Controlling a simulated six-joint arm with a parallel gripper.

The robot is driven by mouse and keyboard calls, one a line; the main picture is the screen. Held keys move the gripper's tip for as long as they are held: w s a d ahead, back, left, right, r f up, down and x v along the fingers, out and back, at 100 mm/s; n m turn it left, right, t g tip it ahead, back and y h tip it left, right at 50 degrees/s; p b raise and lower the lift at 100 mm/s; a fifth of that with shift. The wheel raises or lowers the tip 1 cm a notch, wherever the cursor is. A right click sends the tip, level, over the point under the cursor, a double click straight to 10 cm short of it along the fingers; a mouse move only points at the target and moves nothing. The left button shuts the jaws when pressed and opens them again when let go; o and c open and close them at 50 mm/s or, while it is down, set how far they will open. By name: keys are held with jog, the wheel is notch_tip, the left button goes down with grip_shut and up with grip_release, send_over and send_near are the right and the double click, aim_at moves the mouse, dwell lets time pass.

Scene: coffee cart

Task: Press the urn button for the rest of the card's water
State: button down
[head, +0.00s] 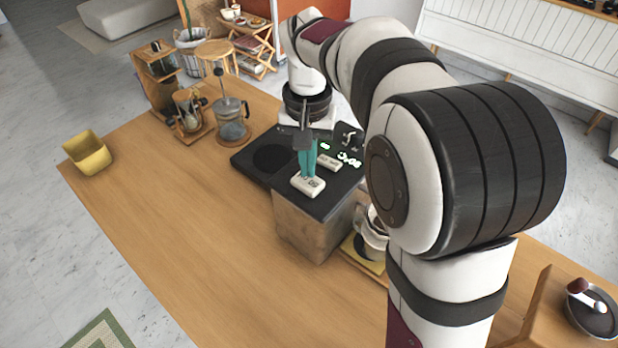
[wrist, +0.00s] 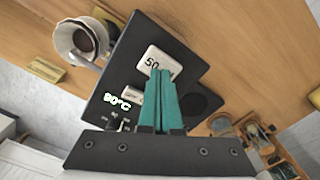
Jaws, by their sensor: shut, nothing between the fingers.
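The urn (head: 297,228) is a dark-topped box with a metal-look front at the middle of the wooden counter. A white button marked 50 (head: 308,187) sits on its top near the front; it also shows in the wrist view (wrist: 151,57). A second white button (head: 329,162) lies behind it, and its label is partly hidden by the fingers in the wrist view. The display reads 90°C (wrist: 117,102). My gripper (head: 304,173) has teal fingers, shut and empty, pointing down with tips over the 50 button. I cannot tell whether they touch it.
A dripper (wrist: 73,38) with dark contents stands beside the urn, partly behind my arm in the head view. A French press (head: 231,122) and a wooden-framed glass item (head: 188,112) stand at the back left. A yellow bin (head: 87,155) sits far left. The front counter is clear.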

aim_at(308, 180)
jog(key=shift+f, duration=1)
jog(key=shift+r, duration=1.05)
dwell(1.4)
notch_tip(308, 180, up, 4)
jog(key=shift+r, duration=0.5)
jog(key=shift+s, duration=0.1)
jog(key=s+d+f+m+y, duration=0.1)
jog(key=s+f, duration=0.3)
jog(key=s, duration=0.9)
jog(key=s+d+f+m, duration=0.1)
jog(key=s+f, duration=0.2)
jog(key=s, duration=1)
jog(key=shift+d+f+m+y, duration=0.3)
jog(key=shift+d+f+y, duration=0.05)
jog(key=shift+d+y, duration=0.05)
